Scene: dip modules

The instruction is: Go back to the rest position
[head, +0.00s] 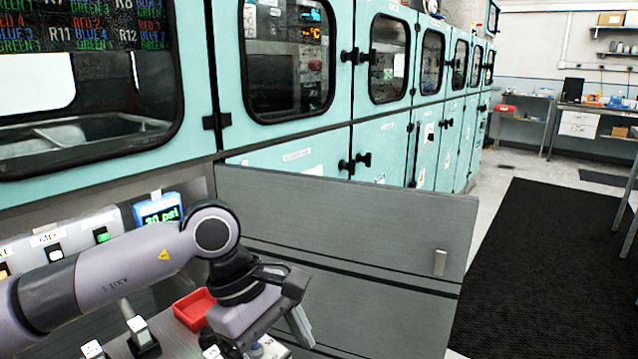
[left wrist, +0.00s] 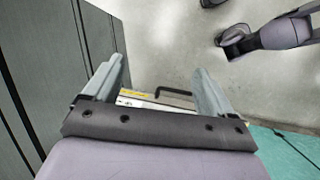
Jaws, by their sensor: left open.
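My left arm comes in from the left in the head view, bent over the grey ledge. Its gripper (head: 298,326) points down to the right, in front of a grey panel. In the left wrist view the two pale fingers of the left gripper (left wrist: 161,82) stand wide apart. Nothing is held between them; behind the gap lie the floor and a pale object with a yellow label and a black handle (left wrist: 174,93). A grey arm link with a dark joint, seemingly mine, shows at the upper right there. My right gripper is not seen.
The grey panel (head: 345,230) stands close beside the left gripper. A red tray (head: 190,312) and a blue display reading psi (head: 158,210) lie near the forearm. Teal cabinets (head: 385,130) line the back. Open floor with a black mat (head: 540,270) is at the right.

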